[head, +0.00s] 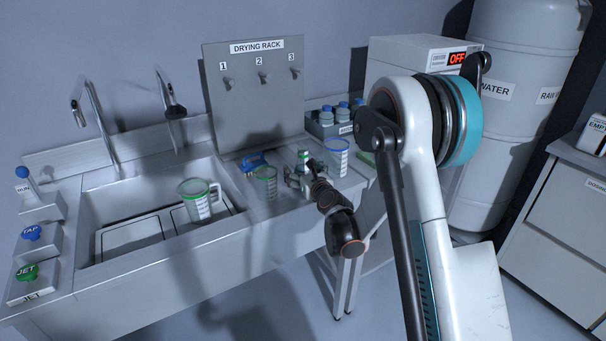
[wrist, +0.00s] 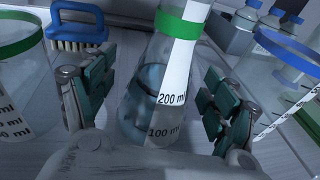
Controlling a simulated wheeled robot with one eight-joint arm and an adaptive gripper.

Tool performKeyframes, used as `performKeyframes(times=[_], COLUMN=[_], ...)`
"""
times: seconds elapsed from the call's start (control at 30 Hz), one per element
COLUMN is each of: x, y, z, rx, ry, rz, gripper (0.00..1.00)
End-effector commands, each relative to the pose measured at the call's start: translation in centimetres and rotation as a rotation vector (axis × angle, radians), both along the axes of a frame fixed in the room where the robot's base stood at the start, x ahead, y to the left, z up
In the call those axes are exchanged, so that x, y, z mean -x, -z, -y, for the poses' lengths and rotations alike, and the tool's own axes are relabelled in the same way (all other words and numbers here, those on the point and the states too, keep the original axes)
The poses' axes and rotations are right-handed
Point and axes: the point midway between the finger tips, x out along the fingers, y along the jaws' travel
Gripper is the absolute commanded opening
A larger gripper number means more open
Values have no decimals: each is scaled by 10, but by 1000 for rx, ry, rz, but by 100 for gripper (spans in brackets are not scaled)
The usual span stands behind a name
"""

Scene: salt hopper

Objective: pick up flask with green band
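The flask with the green band (wrist: 150,105) is clear glass, with a white scale strip marked 100 ml and 200 ml. It stands upright on the counter right of the sink; the head view shows its neck and green band (head: 303,156), its lower part hidden by my gripper (head: 299,183). In the wrist view my gripper (wrist: 158,98) is open, with one dark green finger pad on each side of the flask's lower body. A gap shows on the right; the left pad is close to the glass, and contact there is unclear.
A green-rimmed beaker (head: 266,183) stands close left, a blue-rimmed beaker (head: 338,158) close right. A blue brush (head: 254,161) lies behind, left of the flask. Blue-capped bottles (head: 327,116) sit in a holder at the back. A green-rimmed jug (head: 197,203) is in the sink.

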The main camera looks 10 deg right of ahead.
Motion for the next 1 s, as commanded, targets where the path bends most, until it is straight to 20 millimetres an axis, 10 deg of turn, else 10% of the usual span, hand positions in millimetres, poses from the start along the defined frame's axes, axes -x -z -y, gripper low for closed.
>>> performKeyframes(times=[0.27,0.67,1.0], x=[0,0,1], y=[0,-6,-62], z=[0,0,0], rx=[0,0,0], ry=[0,1,1], rz=[0,0,0], gripper=[22,22,22])
